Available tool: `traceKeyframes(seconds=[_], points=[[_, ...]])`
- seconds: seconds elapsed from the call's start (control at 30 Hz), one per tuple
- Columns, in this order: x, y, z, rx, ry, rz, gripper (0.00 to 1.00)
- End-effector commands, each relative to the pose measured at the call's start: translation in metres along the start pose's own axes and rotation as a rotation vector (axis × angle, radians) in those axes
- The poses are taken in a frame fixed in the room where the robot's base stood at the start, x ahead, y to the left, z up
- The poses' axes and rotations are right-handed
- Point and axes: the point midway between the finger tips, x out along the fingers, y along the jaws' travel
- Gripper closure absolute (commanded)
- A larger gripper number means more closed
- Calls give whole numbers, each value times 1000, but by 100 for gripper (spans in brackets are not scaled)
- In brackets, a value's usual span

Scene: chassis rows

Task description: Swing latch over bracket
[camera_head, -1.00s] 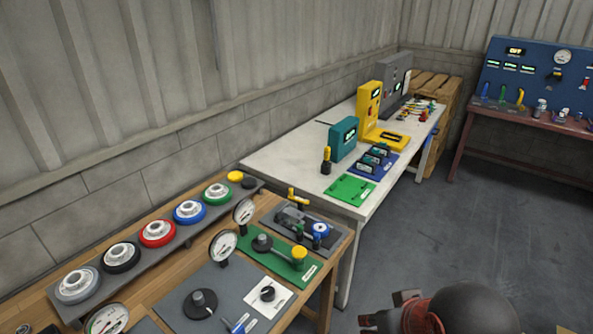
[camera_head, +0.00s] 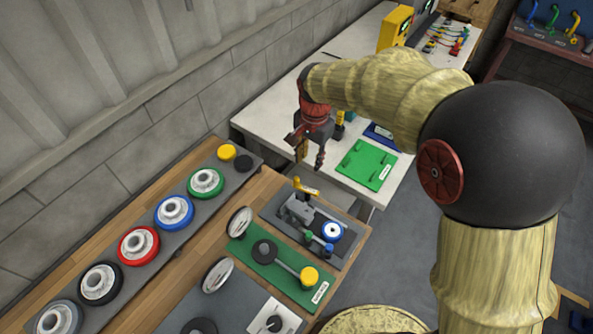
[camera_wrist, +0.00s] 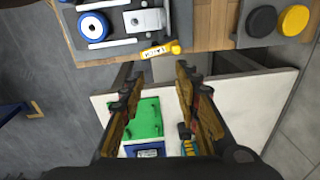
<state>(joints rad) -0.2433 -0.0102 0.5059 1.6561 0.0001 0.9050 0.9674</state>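The latch, with a yellow handle (camera_head: 306,188), sits at the far-left edge of a grey plate (camera_head: 347,246) on the wooden bench. A grey metal block (camera_head: 298,209), perhaps the bracket, is beside it. I cannot tell whether the latch lies over it. In the wrist view the yellow handle (camera_wrist: 162,49) shows beyond my fingertips, with the grey block (camera_wrist: 145,20) above it. My gripper (camera_head: 307,155) points down, open and empty, above and apart from the latch. It also shows in the wrist view (camera_wrist: 155,74), fingers spread wide.
The plate also carries a blue-and-white wheel (camera_head: 332,231) and small blue and green knobs. A green plate with a yellow knob (camera_head: 310,276) lies nearer. A white table (camera_head: 262,125) with a green board (camera_head: 366,165) adjoins. Coloured wheels (camera_head: 174,212) line the bench's left.

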Motion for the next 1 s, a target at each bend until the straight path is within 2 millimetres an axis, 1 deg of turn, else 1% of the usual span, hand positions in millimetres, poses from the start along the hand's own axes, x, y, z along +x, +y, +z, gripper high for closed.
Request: traceKeyframes(seconds=[0.03, 0.1, 0.2, 0.3, 0.47, 0.7, 0.8, 1.0], points=[[13, -12, 1, 31, -15, 22, 68], [30, -24, 3, 77, -28, 42, 68], [48, -35, 5, 125, -38, 62, 68], [59, -40, 7, 150, -42, 72, 68], [78, -40, 8, 158, -45, 78, 68], [114, -36, 10, 157, -44, 76, 68], [126, -36, 10, 157, -43, 75, 68], [137, -35, 11, 157, -43, 74, 68]])
